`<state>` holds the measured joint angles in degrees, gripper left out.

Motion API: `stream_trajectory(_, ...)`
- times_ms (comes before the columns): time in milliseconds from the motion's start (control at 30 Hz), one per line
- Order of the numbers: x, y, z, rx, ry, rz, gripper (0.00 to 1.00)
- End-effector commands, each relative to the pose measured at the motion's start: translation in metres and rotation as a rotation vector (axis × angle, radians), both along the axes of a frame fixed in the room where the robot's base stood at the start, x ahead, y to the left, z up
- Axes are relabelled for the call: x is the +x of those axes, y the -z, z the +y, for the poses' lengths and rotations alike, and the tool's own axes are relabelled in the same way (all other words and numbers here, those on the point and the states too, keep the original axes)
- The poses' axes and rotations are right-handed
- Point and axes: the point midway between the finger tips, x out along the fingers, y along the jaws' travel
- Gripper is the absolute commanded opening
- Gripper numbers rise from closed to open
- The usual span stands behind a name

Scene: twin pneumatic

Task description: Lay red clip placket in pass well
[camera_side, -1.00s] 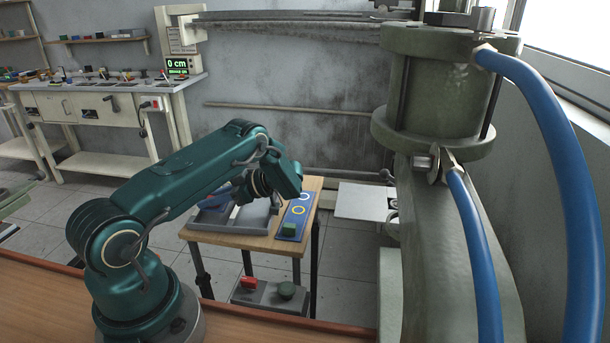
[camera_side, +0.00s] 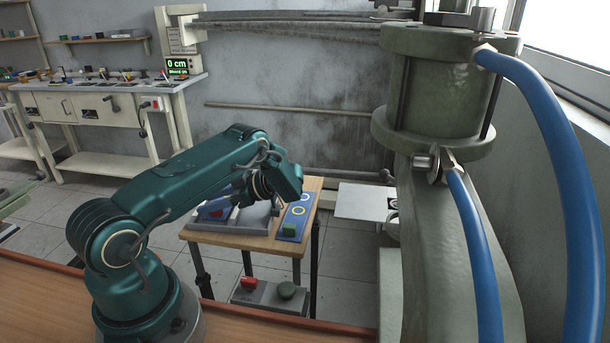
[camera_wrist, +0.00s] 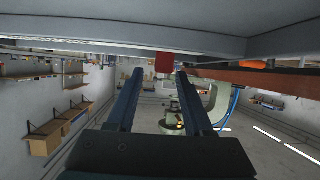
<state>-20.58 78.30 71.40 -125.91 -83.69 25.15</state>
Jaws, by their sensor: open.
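The red clip placket shows as a small red patch (camera_side: 216,213) at the left part of the grey two-part tray (camera_side: 262,222) on the small wooden table. In the wrist view the red placket (camera_wrist: 165,63) lies at the fingertips, in the gap between them. My gripper (camera_wrist: 158,75) is open, with its two dark blue fingers on either side of the red piece. The fingers hide much of that part, so I cannot tell whether the placket rests flat in a well.
The large green cylinder (camera_side: 445,95) with blue hoses stands at the right.

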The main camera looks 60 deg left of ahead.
Motion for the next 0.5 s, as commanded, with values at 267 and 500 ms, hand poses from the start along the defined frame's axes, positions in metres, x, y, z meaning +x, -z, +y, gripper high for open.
stream_trajectory(267,0.01,-0.013,-0.012,-0.01,0.002,0.012,0.52)
stream_trajectory(500,0.037,-0.028,-0.034,-0.008,0.0,0.012,0.52)
